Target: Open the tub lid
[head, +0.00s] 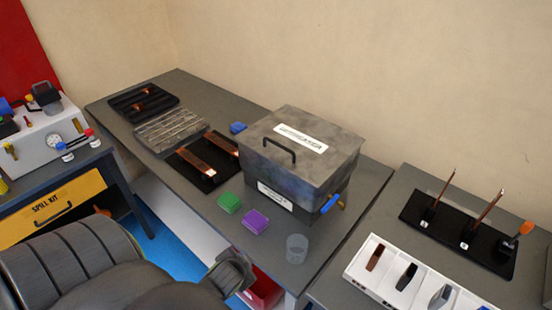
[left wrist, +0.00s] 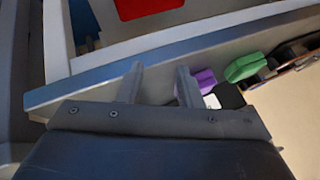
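The grey tub (head: 313,205) stands on the dark bench. Its lid (head: 335,160) is closed, with a black arched handle (head: 280,146) near the front edge and a white label on top. A blue-handled valve (head: 331,204) sticks out at the tub's lower right. My left gripper (head: 238,268) is low in front of the bench, apart from the tub. In the left wrist view its two fingers (left wrist: 158,74) are apart with nothing between them. My right gripper is in neither view.
A green block (head: 229,203), a purple block (head: 255,221) and a clear cup (head: 297,248) stand on the bench in front of the tub. A black tray with copper bars (head: 186,178) lies to its left. A red bin (head: 262,292) is below the bench edge.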

